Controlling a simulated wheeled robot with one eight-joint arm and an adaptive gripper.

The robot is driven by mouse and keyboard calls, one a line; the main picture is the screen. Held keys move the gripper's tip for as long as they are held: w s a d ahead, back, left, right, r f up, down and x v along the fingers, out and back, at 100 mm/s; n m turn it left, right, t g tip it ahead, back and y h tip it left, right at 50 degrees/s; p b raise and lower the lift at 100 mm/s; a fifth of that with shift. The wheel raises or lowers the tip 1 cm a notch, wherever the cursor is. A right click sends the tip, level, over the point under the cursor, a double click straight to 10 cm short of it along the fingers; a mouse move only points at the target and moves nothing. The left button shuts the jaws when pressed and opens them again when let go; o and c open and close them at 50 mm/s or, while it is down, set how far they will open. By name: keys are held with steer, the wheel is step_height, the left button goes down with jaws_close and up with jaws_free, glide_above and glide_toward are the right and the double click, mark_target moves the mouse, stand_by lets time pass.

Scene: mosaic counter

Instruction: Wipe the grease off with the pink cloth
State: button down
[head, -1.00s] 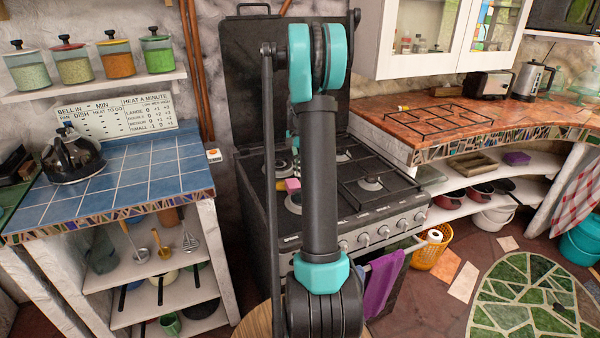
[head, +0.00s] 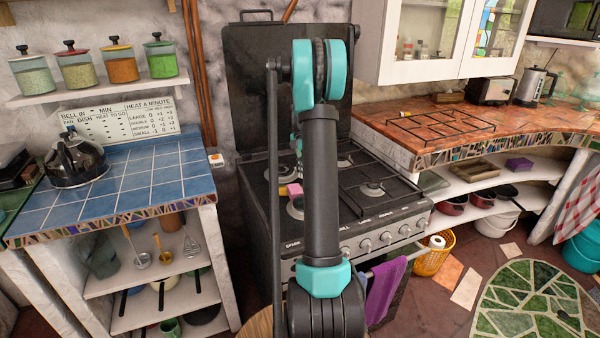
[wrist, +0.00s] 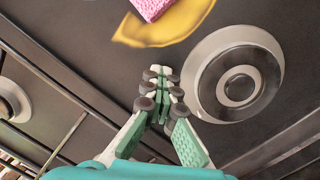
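The pink cloth (wrist: 151,8) is a small textured block at the top edge of the wrist view, partly cut off. It rests on or against a yellow grease smear (wrist: 185,22) on the dark stove top. In the head view the cloth (head: 294,190) and a bit of the grease (head: 281,188) show left of my arm, near a front burner. My gripper (wrist: 163,78) points at the stove top, below the cloth in the wrist view. Its fingertips are together with nothing seen between them. The gripper is mostly hidden behind my arm in the head view.
A round burner (wrist: 236,76) lies right of my gripper in the wrist view. The stove (head: 395,215) has its lid raised behind. A blue tiled counter (head: 150,185) with a kettle (head: 75,163) is at left. A purple towel (head: 385,288) hangs in front.

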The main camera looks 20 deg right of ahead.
steer(key=shift+s+f, duration=0.15)
steer(key=shift+s, duration=1.75)
steer(key=shift+s+f, duration=0.15)
steer(key=shift+s, duration=1.75)
steer(key=shift+r, duration=3.05)
step_height(320, 180, up, 3)
steer(key=shift+f, duration=0.1)
